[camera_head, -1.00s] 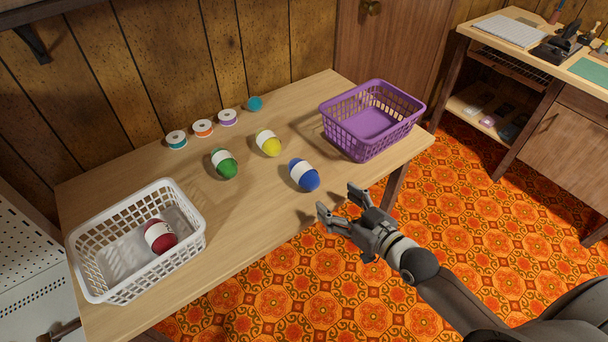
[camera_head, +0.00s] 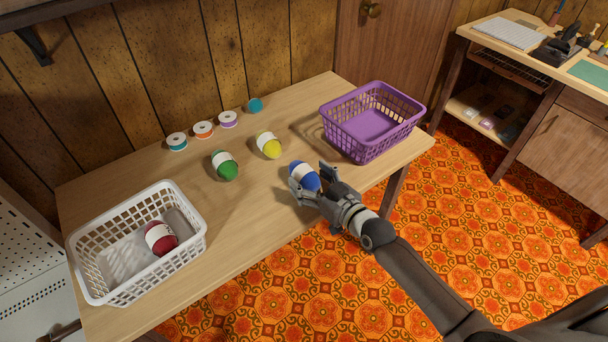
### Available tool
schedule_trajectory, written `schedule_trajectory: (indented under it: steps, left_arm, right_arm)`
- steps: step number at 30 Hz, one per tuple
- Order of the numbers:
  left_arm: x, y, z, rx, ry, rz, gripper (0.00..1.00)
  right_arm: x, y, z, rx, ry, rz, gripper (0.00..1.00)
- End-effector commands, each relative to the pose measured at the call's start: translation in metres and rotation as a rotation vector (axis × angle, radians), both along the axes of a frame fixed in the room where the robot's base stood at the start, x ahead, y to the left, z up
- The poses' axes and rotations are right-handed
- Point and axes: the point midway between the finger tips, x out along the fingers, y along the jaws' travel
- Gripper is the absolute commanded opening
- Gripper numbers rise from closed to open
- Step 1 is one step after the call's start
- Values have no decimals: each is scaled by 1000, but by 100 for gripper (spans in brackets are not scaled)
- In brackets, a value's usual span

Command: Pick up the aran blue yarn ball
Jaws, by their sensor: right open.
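The blue yarn ball (camera_head: 303,176) with a white band lies on the wooden table near its front edge. My right gripper (camera_head: 308,182) is open, with one finger on the left side of the blue ball and the other on its right side. The ball's lower part is partly hidden by the gripper. I cannot tell whether the fingers touch it. My left gripper is not in view.
A green ball (camera_head: 225,165) and a yellow ball (camera_head: 268,144) lie left of the blue one. A purple basket (camera_head: 365,148) stands close on the right. A white basket (camera_head: 140,281) holds a red ball (camera_head: 160,238). Several spools line the back.

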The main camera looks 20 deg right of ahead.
Motion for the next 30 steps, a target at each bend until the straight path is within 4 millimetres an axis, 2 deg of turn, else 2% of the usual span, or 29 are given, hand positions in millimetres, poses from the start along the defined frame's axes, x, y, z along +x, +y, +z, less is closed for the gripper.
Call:
schedule_trajectory:
  steps: [3,10,21,30]
  left_arm:
    - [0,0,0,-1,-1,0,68]
    - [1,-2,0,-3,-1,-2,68]
    - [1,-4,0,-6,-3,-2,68]
    - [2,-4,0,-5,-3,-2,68]
  right_arm:
    - [6,3,-1,0,1,1,73]
    - [6,3,-2,-1,1,1,72]
    - [6,3,-2,-1,1,1,26]
    - [6,3,1,0,0,1,26]
